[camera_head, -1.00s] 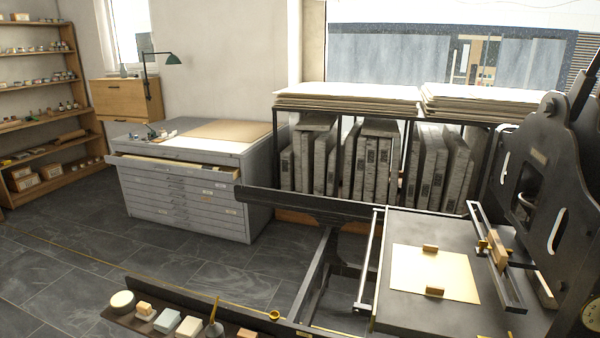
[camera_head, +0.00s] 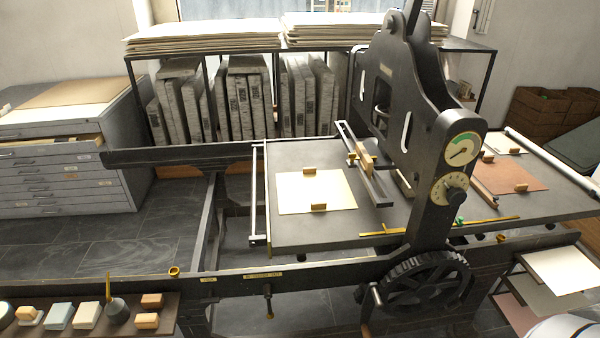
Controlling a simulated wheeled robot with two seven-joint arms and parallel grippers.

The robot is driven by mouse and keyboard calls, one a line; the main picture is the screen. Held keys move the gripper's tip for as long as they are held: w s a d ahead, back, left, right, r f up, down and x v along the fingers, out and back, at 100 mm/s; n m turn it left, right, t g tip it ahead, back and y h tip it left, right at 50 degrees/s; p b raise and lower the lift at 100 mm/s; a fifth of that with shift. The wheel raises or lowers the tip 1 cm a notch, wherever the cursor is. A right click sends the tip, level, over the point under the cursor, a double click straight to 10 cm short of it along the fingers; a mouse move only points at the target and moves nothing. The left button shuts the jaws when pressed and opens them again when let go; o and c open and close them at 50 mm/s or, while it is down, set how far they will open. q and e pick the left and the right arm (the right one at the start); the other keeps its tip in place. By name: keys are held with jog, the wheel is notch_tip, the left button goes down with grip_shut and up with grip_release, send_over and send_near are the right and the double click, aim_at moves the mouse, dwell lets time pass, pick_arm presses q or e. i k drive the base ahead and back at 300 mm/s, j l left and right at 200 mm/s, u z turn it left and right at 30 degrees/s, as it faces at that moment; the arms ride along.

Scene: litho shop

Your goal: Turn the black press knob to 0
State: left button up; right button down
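The black press knob (camera_head: 455,190) sits on a round cream dial plate on the front of the press's dark upright, right of centre in the head view. Its marks are too small to read, so I cannot tell its setting. Just above it is a round gauge (camera_head: 461,150) with a green sector and a dark needle. The black press (camera_head: 411,150) stands over a flat bed. Neither of my grippers shows in the view.
A spoked handwheel (camera_head: 425,285) is below the knob. The press bed (camera_head: 300,232) carries a cream sheet (camera_head: 330,190). A shelf with blocks (camera_head: 75,330) is at lower left. Pale sheets (camera_head: 560,268) jut out at lower right. A grey drawer cabinet (camera_head: 70,165) stands at left.

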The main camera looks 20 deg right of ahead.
aim_at(455, 196)
jog(key=z, duration=1.8)
